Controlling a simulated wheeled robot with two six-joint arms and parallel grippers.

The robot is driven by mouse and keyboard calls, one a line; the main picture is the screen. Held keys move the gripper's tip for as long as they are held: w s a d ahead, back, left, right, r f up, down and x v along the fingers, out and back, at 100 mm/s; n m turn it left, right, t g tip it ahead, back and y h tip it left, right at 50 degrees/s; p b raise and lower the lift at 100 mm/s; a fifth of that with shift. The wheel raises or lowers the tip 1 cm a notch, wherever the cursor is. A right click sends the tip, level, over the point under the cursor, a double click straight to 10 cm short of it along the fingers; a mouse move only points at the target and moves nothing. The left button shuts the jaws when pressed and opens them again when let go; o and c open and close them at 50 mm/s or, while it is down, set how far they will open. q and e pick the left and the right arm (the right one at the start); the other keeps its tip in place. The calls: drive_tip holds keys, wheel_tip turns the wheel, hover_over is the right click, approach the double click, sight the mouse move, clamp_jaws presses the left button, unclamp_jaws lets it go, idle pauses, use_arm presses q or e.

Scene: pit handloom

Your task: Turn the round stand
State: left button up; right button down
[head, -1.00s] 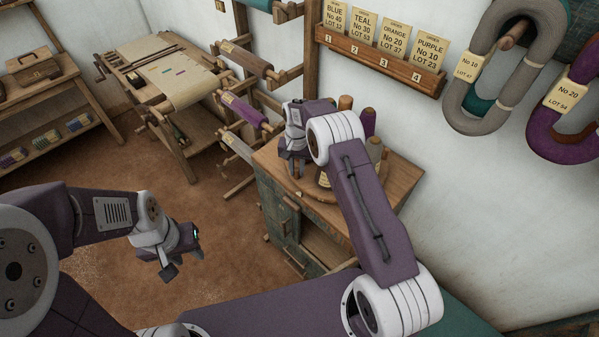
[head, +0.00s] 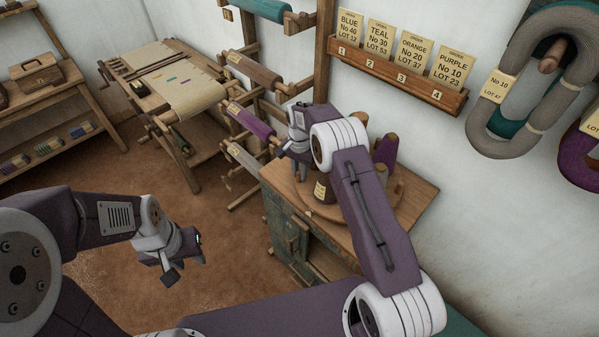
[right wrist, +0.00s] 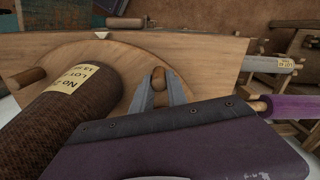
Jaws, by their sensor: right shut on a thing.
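The round stand (right wrist: 128,62) is a wooden disc on a wooden cabinet top, bearing yarn cones. In the right wrist view a brown cone (right wrist: 60,112) with a label lies across the left. A short wooden peg (right wrist: 158,76) stands near the disc's rim. My right gripper (right wrist: 160,92) is shut on this peg, one finger on each side. In the head view my right gripper (head: 301,172) is at the stand's left side; my forearm hides much of the stand. A purple cone (head: 387,150) shows behind the arm. My left gripper (head: 187,270) is open and empty above the floor.
The cabinet (head: 287,232) stands against the wall. A rack with a purple roller (head: 252,122) is close left of my right gripper. A loom (head: 165,75) and shelves (head: 45,105) are further left. A card rail (head: 400,75) and yarn hanks (head: 515,95) hang on the wall.

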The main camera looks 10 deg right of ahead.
drive_tip(key=shift+w, duration=0.25)
idle(0.3)
drive_tip(key=c, duration=1.3)
unclamp_jaws()
drive_tip(key=shift+s, duration=0.1)
wheel_tip(320, 180, up, 9)
drive_tip(key=shift+r+b, duration=0.1)
drive_tip(key=shift+b, duration=0.9)
